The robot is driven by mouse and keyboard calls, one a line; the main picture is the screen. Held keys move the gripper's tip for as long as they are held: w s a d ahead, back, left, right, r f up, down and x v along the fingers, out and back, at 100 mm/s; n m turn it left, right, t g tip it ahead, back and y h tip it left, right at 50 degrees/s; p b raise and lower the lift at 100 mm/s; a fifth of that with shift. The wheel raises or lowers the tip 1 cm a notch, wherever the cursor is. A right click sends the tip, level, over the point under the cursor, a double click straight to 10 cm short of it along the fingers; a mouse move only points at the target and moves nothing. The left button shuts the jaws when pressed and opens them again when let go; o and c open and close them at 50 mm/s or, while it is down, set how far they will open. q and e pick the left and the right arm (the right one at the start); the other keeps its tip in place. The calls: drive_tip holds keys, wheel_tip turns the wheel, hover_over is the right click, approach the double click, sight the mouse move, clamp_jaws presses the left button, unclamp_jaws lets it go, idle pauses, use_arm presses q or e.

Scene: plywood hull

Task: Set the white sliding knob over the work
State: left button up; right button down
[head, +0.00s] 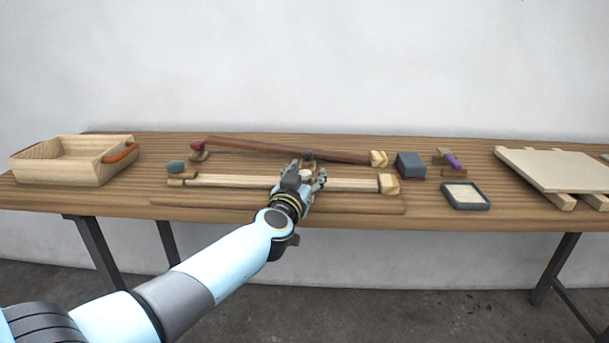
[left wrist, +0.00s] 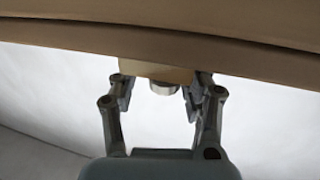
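The white knob (head: 305,174) sits on the pale wooden bar (head: 235,181) near the front of the bench, right of the bar's middle. In the left wrist view a pale round knob (left wrist: 164,88) shows beside a tan wooden block (left wrist: 148,72). My left gripper (head: 306,178) is at the knob, with a finger on each side. In the left wrist view its fingers (left wrist: 158,95) stand apart, with a gap visible between the knob and the left finger. The gripper partly hides the knob and bar in the head view. My right gripper is not in view.
A dark brown bar (head: 250,146) with a dark knob (head: 307,154) lies just behind. A green knob (head: 175,166) and a red knob (head: 197,145) are left. A crate (head: 60,172) stands far left. A grey block (head: 410,165), shallow tray (head: 476,206) and board (head: 560,168) are right.

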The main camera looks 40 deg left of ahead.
use_arm(q)
drive_tip(key=shift+s, duration=0.3)
drive_tip(key=v, duration=1.1)
drive_tip(key=shift+s, duration=0.2)
drive_tip(key=shift+d, duration=0.15)
drive_tip(key=s+d+f+m+g+h, duration=0.1)
drive_tip(key=s+f+m+g, duration=0.1)
drive_tip(key=s+f, duration=0.65)
drive_tip(key=s+d+f+m+g+h, duration=0.1)
drive_tip(key=s+f+m+g+h, duration=0.2)
drive_tip(key=f, duration=1)
drive_tip(key=s+d+f+m+g, duration=0.1)
drive_tip(key=s+f+g, duration=0.1)
drive_tip(key=s+f, duration=0.65)
drive_tip(key=s+f+g, duration=0.3)
drive_tip(key=s+f, duration=0.2)
drive_tip(key=s, duration=0.4)
drive_tip(key=s+f+n+g, duration=0.1)
drive_tip(key=s+f+g, duration=0.2)
drive_tip(key=s, duration=0.6)
drive_tip(key=s+f+n+g, duration=0.1)
drive_tip(key=s+f+g, duration=0.2)
drive_tip(key=s+f, duration=0.4)
drive_tip(key=shift+s+f+h, duration=0.3)
drive_tip(key=shift+s+h, duration=0.1)
drive_tip(key=shift+s, duration=0.65)
